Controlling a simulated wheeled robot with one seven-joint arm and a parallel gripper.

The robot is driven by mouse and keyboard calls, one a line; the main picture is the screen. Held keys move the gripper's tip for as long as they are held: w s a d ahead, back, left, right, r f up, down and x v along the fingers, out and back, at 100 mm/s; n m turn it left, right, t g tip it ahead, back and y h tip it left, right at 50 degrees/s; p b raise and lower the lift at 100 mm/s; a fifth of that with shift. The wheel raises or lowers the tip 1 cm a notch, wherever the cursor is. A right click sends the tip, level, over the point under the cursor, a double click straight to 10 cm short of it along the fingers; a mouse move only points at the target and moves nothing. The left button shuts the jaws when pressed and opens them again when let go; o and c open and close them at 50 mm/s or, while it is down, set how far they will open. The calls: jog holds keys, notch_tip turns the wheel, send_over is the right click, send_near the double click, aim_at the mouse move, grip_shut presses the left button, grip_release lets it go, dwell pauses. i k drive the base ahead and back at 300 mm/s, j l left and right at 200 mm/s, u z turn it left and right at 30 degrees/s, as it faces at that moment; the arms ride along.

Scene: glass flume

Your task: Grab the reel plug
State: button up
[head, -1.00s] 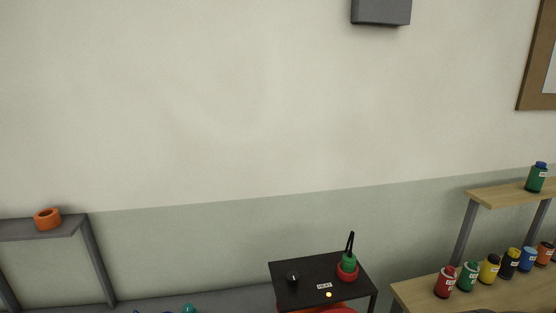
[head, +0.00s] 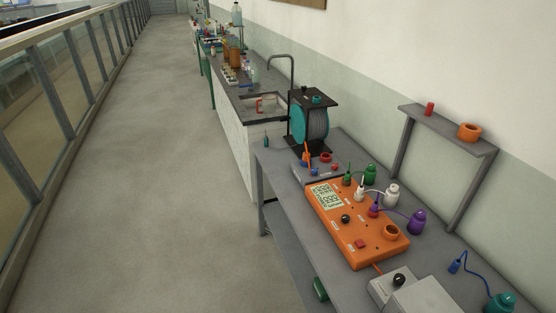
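A cable reel (head: 297,124) with a teal side and a dark winding stands in a black frame at the far end of the grey bench. A small teal piece (head: 317,98) sits on top of the frame. A small dark upright piece (head: 266,142) stands at the bench's far left corner, left of the reel. I cannot tell which of these small pieces, if any, is the reel plug. My gripper is not in view.
An orange meter (head: 342,235) with several plugs lies on the grey bench (head: 291,195). Green, white and purple bottle-like pieces stand behind it. A shelf (head: 452,132) holds a red piece and an orange ring. A sink counter lies beyond. The aisle floor (head: 170,170) on the left is clear.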

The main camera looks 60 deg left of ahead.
aim_at(305, 159)
jog(key=u, duration=2.15)
jog(key=i+j, duration=0.15)
jog(key=j, duration=0.2)
jog(key=i+j, duration=0.1)
jog(key=j, duration=0.25)
jog(key=i+j, duration=0.15)
jog(key=j, duration=0.15)
jog(key=i+j, duration=0.1)
jog(key=j, duration=0.25)
jog(key=i+j, duration=0.15)
jog(key=i, duration=0.3)
jog(key=i+j, duration=0.15)
jog(key=i, duration=0.35)
jog(key=i+j, duration=0.15)
jog(key=i, duration=0.3)
jog(key=i+l, duration=0.8)
